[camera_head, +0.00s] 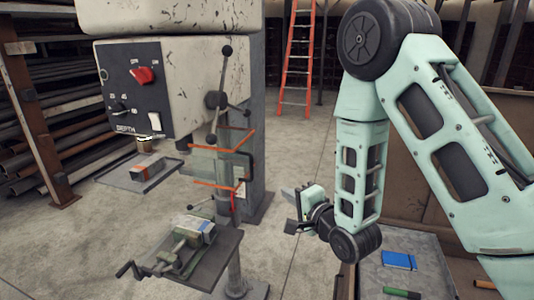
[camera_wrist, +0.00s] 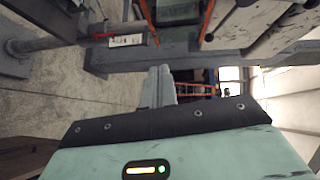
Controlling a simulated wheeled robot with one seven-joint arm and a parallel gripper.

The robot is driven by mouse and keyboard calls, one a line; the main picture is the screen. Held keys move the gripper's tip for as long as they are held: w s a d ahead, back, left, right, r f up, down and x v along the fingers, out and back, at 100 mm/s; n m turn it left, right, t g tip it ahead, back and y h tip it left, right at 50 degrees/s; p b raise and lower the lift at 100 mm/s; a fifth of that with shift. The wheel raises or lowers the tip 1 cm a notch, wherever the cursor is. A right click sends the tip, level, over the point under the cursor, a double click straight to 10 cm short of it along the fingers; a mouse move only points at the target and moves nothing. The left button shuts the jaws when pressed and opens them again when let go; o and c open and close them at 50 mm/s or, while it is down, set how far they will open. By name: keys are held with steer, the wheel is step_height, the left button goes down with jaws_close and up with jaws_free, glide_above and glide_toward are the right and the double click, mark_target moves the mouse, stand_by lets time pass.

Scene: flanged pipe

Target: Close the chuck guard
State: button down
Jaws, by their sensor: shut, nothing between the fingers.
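The drill press stands left of centre in the head view, with a pale, worn head (camera_head: 180,50) and a dark control panel. The chuck guard (camera_head: 222,184) is a frame with orange edges around the chuck area, below the head. I cannot tell how far open it is. In the wrist view, orange strips of what looks like the guard (camera_wrist: 148,18) show at the top. My gripper (camera_head: 288,210) is right of the guard, apart from it. Its grey fingers (camera_wrist: 160,80) are together and empty in the wrist view.
A vise (camera_head: 190,245) holding a block sits on the drill table. A small tray (camera_head: 140,175) with a box is at the left. Feed handles (camera_head: 218,100) stick out beside the head. An orange ladder (camera_head: 297,60) stands behind.

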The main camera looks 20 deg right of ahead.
steer(key=w+b, duration=0.1)
steer(key=b, duration=0.1)
steer(key=d+r+m+b, duration=0.1)
steer(key=b, duration=0.1)
steer(key=w+t+b, duration=0.1)
steer(key=b, duration=0.2)
steer(key=shift+w+d+r, duration=0.3)
steer(key=w+a+p, duration=0.5)
steer(key=w+p, duration=0.1)
steer(key=w, duration=0.1)
steer(key=shift+w+a+r+p, duration=0.2)
steer(key=shift+a+p, duration=0.1)
